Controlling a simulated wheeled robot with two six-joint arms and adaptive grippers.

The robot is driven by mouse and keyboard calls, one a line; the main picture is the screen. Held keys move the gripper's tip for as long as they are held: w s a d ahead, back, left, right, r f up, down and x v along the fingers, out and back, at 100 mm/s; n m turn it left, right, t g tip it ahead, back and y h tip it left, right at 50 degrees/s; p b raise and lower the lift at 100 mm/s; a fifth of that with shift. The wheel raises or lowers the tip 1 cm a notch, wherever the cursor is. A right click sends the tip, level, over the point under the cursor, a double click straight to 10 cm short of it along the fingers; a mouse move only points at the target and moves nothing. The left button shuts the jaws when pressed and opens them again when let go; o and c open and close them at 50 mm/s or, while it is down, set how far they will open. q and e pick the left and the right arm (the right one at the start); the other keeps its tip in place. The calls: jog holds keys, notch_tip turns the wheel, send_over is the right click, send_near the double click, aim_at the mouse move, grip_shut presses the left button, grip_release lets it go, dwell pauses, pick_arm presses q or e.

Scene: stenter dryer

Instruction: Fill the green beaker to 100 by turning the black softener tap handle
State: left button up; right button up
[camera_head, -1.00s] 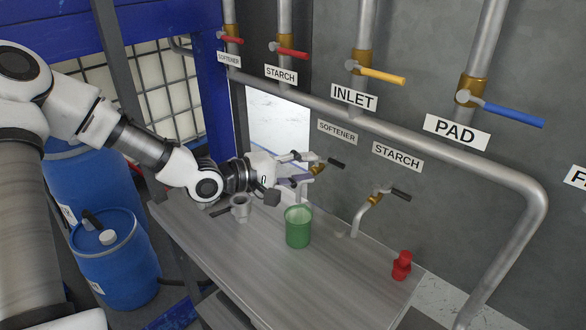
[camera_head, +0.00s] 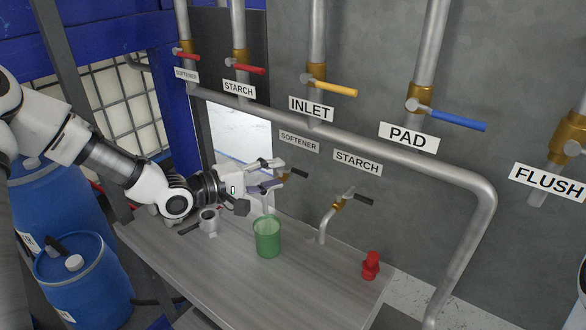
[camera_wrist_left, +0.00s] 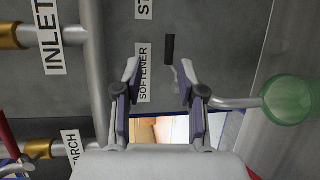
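The green beaker (camera_head: 267,240) stands upright on the grey bench, and it also shows in the left wrist view (camera_wrist_left: 288,100). The black softener tap handle (camera_head: 298,174) sticks out at the wall under the lower SOFTENER label (camera_head: 299,141). In the left wrist view the handle (camera_wrist_left: 169,48) lies just beyond and between the fingertips, apart from them. My left gripper (camera_head: 276,174) is open, above the beaker and left of the handle. The softener spout (camera_wrist_left: 236,103) leads to the beaker; the gripper partly hides it. I cannot read the beaker's level. My right gripper is not in view.
The starch tap with its black handle (camera_head: 363,199) is to the right. A red object (camera_head: 371,265) and a grey cup-like part (camera_head: 209,221) stand on the bench (camera_head: 310,285). Blue drums (camera_head: 83,275) stand left. Pipes with red, yellow and blue handles run above.

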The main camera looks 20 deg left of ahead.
aim_at(299, 174)
pick_arm(q)
jog(key=x, duration=0.4)
jog(key=f+p+x, duration=0.1)
jog(key=x, duration=0.3)
jog(key=shift+s+d+f, duration=0.1)
jog(key=shift+d+f, duration=0.05)
jog(key=shift+d, duration=0.1)
jog(key=shift+s+a, duration=0.1)
jog(key=shift+a, duration=0.15)
grip_shut()
